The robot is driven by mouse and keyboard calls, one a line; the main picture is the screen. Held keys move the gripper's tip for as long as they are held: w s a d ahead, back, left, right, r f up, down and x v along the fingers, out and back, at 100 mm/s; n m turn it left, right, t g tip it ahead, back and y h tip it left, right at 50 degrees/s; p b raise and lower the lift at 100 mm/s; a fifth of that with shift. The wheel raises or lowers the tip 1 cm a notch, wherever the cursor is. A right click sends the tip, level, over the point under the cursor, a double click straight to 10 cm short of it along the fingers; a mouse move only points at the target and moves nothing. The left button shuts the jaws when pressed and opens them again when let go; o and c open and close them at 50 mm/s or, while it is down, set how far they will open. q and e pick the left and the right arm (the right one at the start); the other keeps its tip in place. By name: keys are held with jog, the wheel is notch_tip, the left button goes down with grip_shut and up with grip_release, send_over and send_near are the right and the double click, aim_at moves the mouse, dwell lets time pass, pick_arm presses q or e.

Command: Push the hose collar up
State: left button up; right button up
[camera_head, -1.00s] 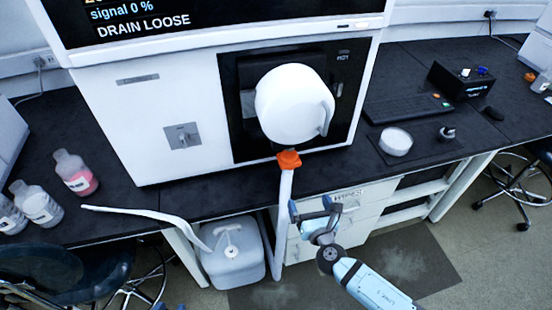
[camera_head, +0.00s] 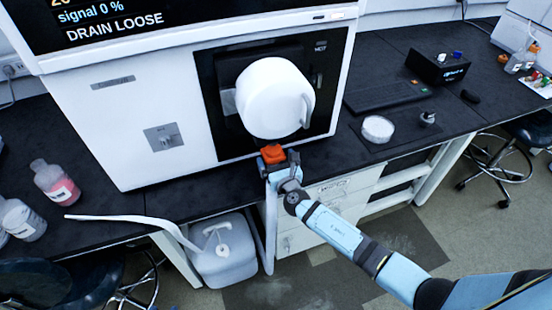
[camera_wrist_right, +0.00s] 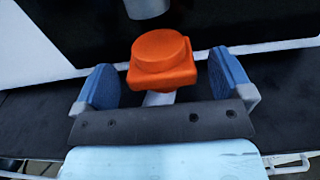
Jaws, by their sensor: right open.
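The orange hose collar (camera_head: 272,153) sits on the upper end of the white drain hose (camera_head: 269,235), below the round white housing on the machine front. In the right wrist view the collar (camera_wrist_right: 161,60) shows between my fingers, with a grey spout (camera_wrist_right: 148,8) above it and a gap between the two. My right gripper (camera_head: 281,163) is open at the collar. In the wrist view its blue fingers (camera_wrist_right: 168,82) stand on both sides of the collar, apart from it. My left gripper is not in view.
The machine (camera_head: 125,135) shows "DRAIN LOOSE" on its screen. A white jug (camera_head: 223,255) stands on the floor below the bench, with another white tube (camera_head: 130,219) beside it. Bottles (camera_head: 55,183) stand at the left. A keyboard (camera_head: 388,93) and a white dish (camera_head: 378,129) lie at the right.

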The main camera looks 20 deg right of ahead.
aim_at(275, 145)
jog(key=shift+w, duration=0.25)
jog(key=c, duration=1.3)
jog(key=shift+r+p, duration=0.35)
jog(key=shift+r, duration=0.1)
notch_tip(275, 145, up, 4)
jog(key=p, duration=0.3)
jog(key=shift+r+p, duration=0.15)
jog(key=shift+p, duration=0.15)
jog(key=shift+w, duration=0.1)
